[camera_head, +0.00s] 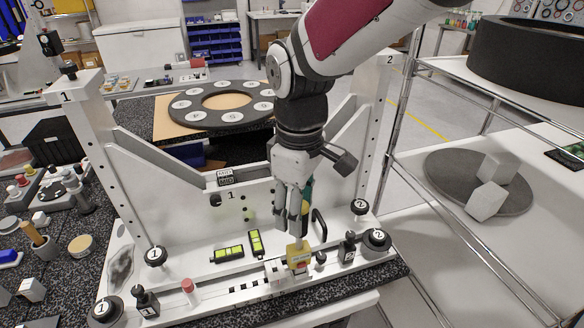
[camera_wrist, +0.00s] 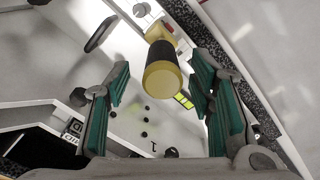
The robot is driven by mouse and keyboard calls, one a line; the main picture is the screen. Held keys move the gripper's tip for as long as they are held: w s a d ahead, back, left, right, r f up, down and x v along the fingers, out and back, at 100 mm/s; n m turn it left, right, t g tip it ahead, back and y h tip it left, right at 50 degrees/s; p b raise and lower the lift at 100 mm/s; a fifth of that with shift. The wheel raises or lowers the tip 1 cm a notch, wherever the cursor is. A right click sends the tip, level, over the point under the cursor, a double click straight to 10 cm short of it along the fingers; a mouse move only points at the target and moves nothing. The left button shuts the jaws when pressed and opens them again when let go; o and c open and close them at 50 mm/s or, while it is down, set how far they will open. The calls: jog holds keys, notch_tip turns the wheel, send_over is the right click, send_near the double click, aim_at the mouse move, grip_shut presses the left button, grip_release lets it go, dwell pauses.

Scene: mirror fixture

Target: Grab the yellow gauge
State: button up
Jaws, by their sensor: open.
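The yellow gauge (camera_head: 298,255) stands on the front rail of the white fixture, below my gripper. In the wrist view the yellow gauge (camera_wrist: 162,76) shows a round yellow end, a black band and a yellow part behind. My gripper (camera_head: 297,232) points down just above the gauge. In the wrist view my gripper (camera_wrist: 160,84) has its green-padded fingers apart, one on each side of the gauge in the picture. I see no contact. How far the fingertips are from the gauge along the approach is hard to tell.
Two black level vials with yellow-green windows (camera_head: 228,254) lie left of the gauge. A black handle (camera_head: 319,225) and black knobs (camera_head: 376,240) stand close on the right. A red-topped pin (camera_head: 189,290) stands front left. A wire rack (camera_head: 470,235) is at the right.

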aim_at(299, 243)
jog(key=shift+s+d+f, duration=0.1)
jog(key=shift+f, duration=0.9)
jog(key=shift+s+d+f, duration=0.1)
jog(key=shift+f, duration=0.85)
grip_shut()
jog(key=shift+r, duration=0.1)
